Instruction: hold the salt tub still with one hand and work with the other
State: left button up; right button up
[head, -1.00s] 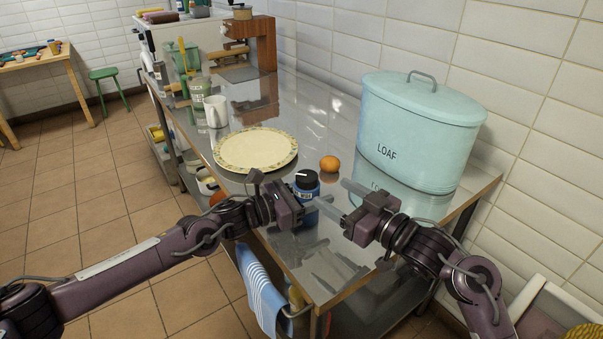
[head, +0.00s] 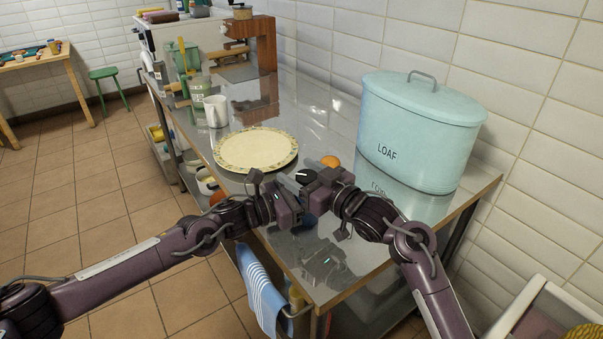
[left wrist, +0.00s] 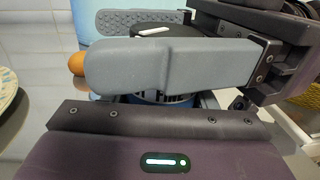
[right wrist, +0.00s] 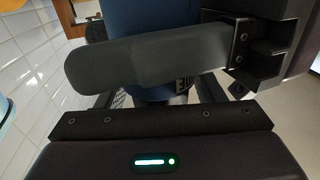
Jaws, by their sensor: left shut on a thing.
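The salt tub is a small blue tub with a black lid (head: 305,177) that carries a white mark. It stands near the front of the steel counter, mostly hidden by my grippers. My left gripper (head: 299,191) is shut on the tub from the left; in the left wrist view the lid (left wrist: 165,30) shows between its grey fingers, with blue body (left wrist: 172,101) below. My right gripper (head: 320,189) is at the tub's right side, close to the lid. In the right wrist view one finger crosses in front of the blue tub (right wrist: 140,18); its grip is hidden.
An orange (head: 330,161) lies just behind the tub. A cream plate (head: 256,150) is behind to the left, a white mug (head: 215,111) beyond it. A large pale-blue bread bin (head: 420,135) stands at the right. The counter's front right (head: 345,262) is clear.

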jog(key=c, duration=0.8)
jog(key=shift+c, duration=0.2)
